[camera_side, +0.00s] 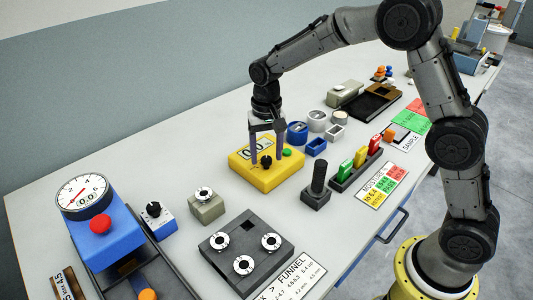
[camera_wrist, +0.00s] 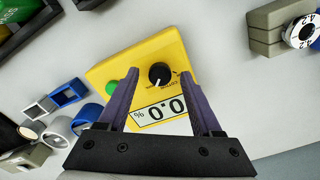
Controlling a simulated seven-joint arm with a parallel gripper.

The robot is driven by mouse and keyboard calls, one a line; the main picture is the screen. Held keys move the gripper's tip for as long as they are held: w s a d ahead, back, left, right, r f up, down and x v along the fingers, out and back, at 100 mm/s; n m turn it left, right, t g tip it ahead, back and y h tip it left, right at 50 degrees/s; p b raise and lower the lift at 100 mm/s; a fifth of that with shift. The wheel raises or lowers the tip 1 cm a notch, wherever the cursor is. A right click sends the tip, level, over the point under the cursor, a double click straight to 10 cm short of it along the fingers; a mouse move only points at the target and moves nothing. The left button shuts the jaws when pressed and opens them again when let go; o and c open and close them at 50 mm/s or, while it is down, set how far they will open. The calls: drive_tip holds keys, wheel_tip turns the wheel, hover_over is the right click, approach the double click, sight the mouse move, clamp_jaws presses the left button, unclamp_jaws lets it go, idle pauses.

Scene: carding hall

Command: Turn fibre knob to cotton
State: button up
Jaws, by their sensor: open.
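The yellow box (camera_side: 266,180) stands mid-table with a display reading 0.0, a green button (camera_side: 287,153) and a black fibre knob (camera_side: 266,161). In the wrist view the knob (camera_wrist: 160,74) sits between and beyond my fingertips, with a white pointer line and small lettering around it; the word cotton is hard to read. My gripper (camera_side: 268,158) is open and points down over the box, its two fingers apart on either side of the knob. In the wrist view my gripper (camera_wrist: 161,72) shows no contact with the knob.
A blue gauge stand (camera_side: 105,240) with a red button is at the left. A dark grey block with white dials (camera_side: 245,252) lies in front. A black joystick block (camera_side: 317,186) and a coloured rack (camera_side: 356,166) stand right of the box. Blue and white cups sit behind it.

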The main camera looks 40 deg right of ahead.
drive_tip(key=shift+f, duration=0.25)
clamp_jaws()
drive_tip(key=shift+n, duration=0.3)
drive_tip(key=n, duration=0.3)
drive_tip(key=shift+n, duration=2.5)
